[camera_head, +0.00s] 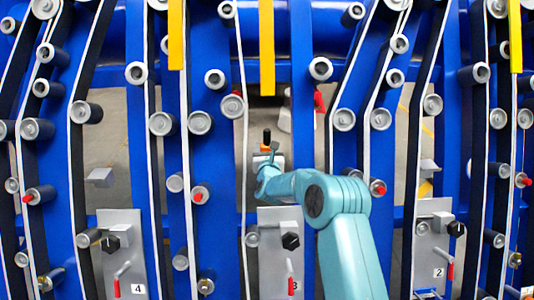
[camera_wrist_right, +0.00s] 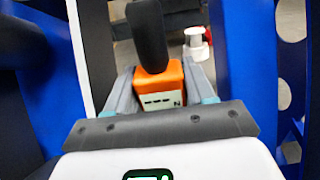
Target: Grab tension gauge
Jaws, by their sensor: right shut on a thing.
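The tension gauge is an orange block with a black upright handle and a white face marked with dashes and an N. In the right wrist view the gauge (camera_wrist_right: 164,84) stands between the two grey fingers of my right gripper (camera_wrist_right: 160,88), which is shut on it. In the head view the gauge (camera_head: 266,138) shows small at the centre, just beyond the tip of my teal right arm. My right gripper (camera_head: 268,162) is partly hidden by the arm there. My left gripper is in neither view.
Yellow bars (camera_head: 267,48) hang at the top. Grey plates with knobs and red-handled levers (camera_head: 123,255) sit low. A red-and-white object (camera_wrist_right: 196,42) is behind the gauge.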

